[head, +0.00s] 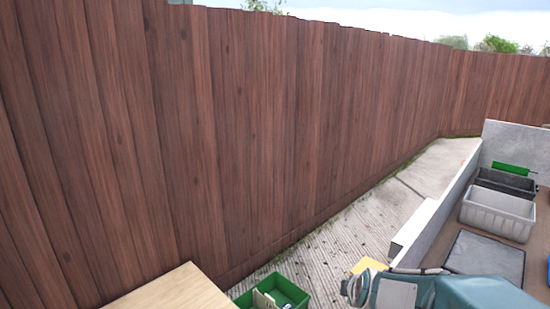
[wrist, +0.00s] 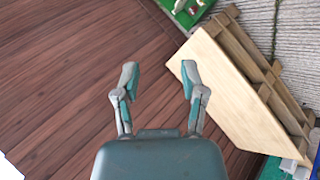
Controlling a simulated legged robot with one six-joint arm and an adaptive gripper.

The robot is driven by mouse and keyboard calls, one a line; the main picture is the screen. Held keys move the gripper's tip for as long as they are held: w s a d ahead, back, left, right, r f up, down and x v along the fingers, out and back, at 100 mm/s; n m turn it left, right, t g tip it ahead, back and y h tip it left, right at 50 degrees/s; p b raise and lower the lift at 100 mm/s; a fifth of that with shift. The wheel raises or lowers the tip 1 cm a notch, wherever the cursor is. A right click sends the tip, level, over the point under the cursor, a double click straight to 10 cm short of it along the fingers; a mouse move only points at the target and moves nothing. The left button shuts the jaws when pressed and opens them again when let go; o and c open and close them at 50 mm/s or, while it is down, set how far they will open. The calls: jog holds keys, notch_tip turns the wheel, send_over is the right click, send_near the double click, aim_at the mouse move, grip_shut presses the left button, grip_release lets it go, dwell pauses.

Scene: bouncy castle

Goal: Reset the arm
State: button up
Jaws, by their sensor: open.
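My gripper (wrist: 159,80) shows in the wrist view with its two teal and grey fingers spread apart. It is open and nothing is between the fingers. Behind the fingers are the brown fence boards and, to the right, a pale wooden top. In the head view a teal part of my arm (head: 480,292) crosses the bottom right; the fingers cannot be made out clearly there.
A tall brown plank fence (head: 250,130) runs along the left. A pale wooden top (head: 180,290) and a green crate (head: 285,287) are at the bottom. A grey bin (head: 497,212) and a dark bin (head: 505,183) stand behind a low wall at right. Paving beside the fence is clear.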

jog(key=s+a+r+m+g, duration=0.1)
jog(key=s+r+m, duration=0.3)
jog(key=s+m, duration=0.3)
jog(key=s+a+r+m+g, duration=0.2)
jog(key=s+m, duration=0.6)
jog(key=s, duration=0.8)
notch_tip(320, 180, up, 2)
jog(key=shift+s+r+m, duration=0.25)
jog(key=shift+m, duration=0.05)
jog(key=shift+d, duration=0.15)
